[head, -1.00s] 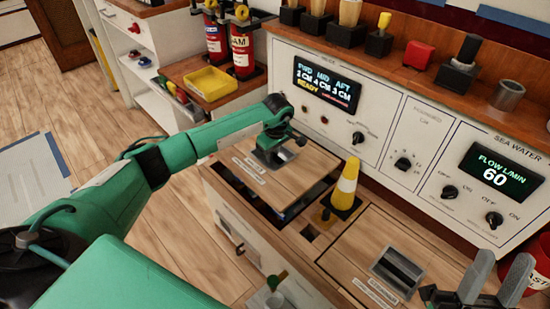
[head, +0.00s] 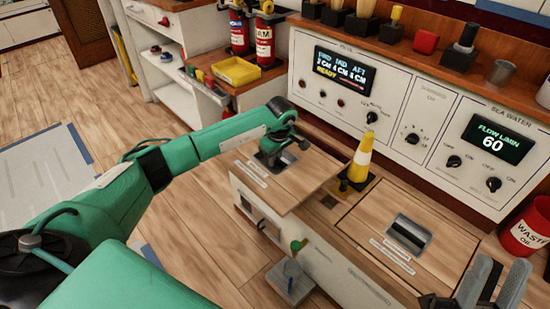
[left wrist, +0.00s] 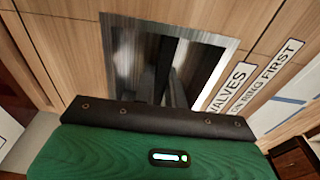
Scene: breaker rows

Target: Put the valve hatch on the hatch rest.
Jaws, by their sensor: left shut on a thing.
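The valve hatch (head: 305,184) is a square wooden panel with white labels and a recessed metal handle, above the left end of the bench. My left gripper (head: 272,156) is shut on the hatch's handle. The left wrist view shows the wooden panel (left wrist: 72,60) close up, with the fingers (left wrist: 172,85) inside the metal recess and a label reading "VALVES". The hatch hides the bench beneath it, and I cannot tell how high it is. My right gripper (head: 492,286) is open and empty at the lower right. I cannot identify the hatch rest.
A yellow and white cone (head: 358,162) stands right of the hatch. Another wooden hatch (head: 365,215) with a metal recess lies further right. The control panel (head: 395,100) rises behind. A red waste bin (head: 527,228) stands at the right. Floor (head: 190,220) is open at the left.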

